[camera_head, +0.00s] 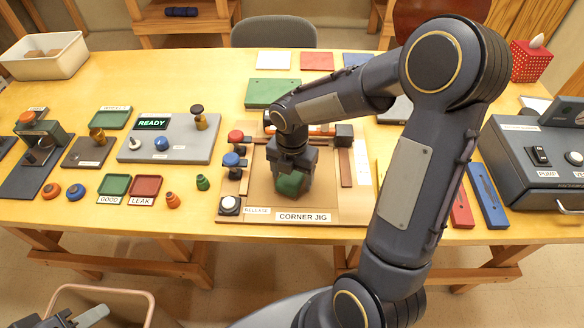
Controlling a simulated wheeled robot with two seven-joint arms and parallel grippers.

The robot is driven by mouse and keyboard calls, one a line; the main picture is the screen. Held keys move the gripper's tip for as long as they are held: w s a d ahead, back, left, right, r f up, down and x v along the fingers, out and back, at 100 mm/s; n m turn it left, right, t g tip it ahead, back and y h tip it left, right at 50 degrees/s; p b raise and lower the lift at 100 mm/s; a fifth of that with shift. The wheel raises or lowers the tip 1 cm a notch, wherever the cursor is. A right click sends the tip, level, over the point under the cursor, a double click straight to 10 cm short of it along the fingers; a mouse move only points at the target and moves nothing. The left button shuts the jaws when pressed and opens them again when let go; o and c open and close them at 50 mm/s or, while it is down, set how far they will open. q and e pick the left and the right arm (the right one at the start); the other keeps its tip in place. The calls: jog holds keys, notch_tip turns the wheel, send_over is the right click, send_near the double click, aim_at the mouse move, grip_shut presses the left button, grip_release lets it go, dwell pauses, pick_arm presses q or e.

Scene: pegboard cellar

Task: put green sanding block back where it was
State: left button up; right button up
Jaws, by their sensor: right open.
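The green sanding block (291,184) rests on the tan board of the corner jig (345,215), in the middle of the table. My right gripper (292,172) points down right over the block, with its open fingers at the block's upper part. The fingers and wrist hide part of the block, so I cannot tell whether they touch it. A dark and grey part at the bottom left edge looks like my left gripper (82,318); it is cut off, and its jaws cannot be made out.
Red and blue knobs (235,137) stand on the jig's left side. A grey READY panel (180,150) and green and red trays (146,186) lie to the left. A grey pump box (530,145) stands at right. My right arm covers much of the table right of the jig.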

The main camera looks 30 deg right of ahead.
notch_tip(320, 180, up, 12)
jog(key=f, duration=0.1)
jog(key=s+a+r+m+t+y, duration=0.1)
jog(key=s+a+m+t+y, duration=0.1)
jog(key=s+m, duration=0.6)
jog(key=s+a+r+m+t+y, duration=0.1)
jog(key=s+m, duration=0.8)
jog(key=m, duration=1)
jog(key=a+t, duration=0.1)
jog(key=t, duration=0.1)
jog(key=shift+r+t+y+p, duration=0.15)
jog(key=shift+t+y+p, duration=0.15)
jog(key=shift+y+p, duration=0.1)
